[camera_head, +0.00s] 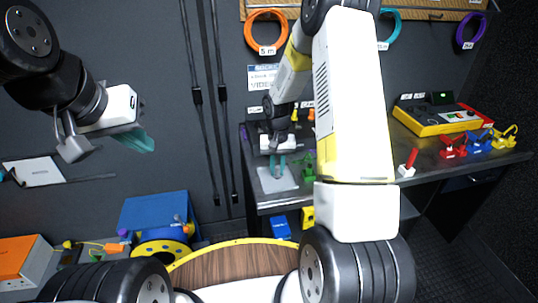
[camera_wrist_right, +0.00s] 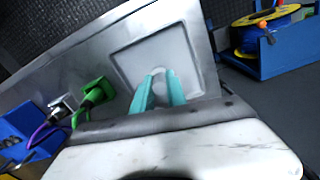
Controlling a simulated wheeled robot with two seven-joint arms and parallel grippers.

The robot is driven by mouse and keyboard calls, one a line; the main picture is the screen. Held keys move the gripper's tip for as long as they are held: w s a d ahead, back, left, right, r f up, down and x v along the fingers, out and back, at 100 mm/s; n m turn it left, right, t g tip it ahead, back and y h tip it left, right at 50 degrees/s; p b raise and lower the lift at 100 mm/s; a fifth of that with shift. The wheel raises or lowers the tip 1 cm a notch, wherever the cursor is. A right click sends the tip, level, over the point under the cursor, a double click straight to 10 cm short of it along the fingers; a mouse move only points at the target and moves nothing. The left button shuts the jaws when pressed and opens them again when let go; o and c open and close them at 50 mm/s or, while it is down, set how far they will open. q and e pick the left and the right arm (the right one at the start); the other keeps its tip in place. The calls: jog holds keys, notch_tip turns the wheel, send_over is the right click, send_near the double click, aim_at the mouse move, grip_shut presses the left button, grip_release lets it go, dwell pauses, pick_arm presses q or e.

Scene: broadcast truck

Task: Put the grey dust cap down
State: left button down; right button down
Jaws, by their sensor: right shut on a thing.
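My right gripper (camera_head: 278,166) is over the left part of the workbench, above a pale grey square tray (camera_head: 270,182). In the right wrist view its teal fingers (camera_wrist_right: 158,90) are shut on a small light grey round thing, the grey dust cap (camera_wrist_right: 159,74). The cap shows against the tray (camera_wrist_right: 128,57); I cannot tell whether it touches it. The fingers hide part of the cap, and in the head view I cannot make it out. My left gripper (camera_head: 136,140) hangs in the air at the left, away from the bench, its opening unclear.
A green connector (camera_wrist_right: 95,92) lies beside the tray. The dark workbench (camera_head: 345,165) also bears a yellow console (camera_head: 437,118) and several coloured pieces at the right. A blue box (camera_head: 155,212) with a yellow reel stands lower left. Cable coils hang on the wall.

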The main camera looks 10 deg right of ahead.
jog(key=shift+f, duration=0.15)
jog(key=c, duration=1.3)
grip_release()
jog(key=shift+c, duration=0.2)
notch_tip(320, 180, up, 12)
notch_tip(320, 180, up, 7)
jog(key=t, duration=0.1)
send_over(277, 167)
jog(key=s, duration=0.3)
jog(key=s+a+r+n+t+y, duration=0.1)
jog(key=s+r+t, duration=0.1)
jog(key=s+r, duration=0.4)
jog(key=s+a+r+n+t+y, duration=0.1)
jog(key=s+r+t, duration=0.2)
jog(key=s+r, duration=0.4)
jog(key=shift+s+r, duration=0.15)
jog(key=shift+s, duration=3.95)
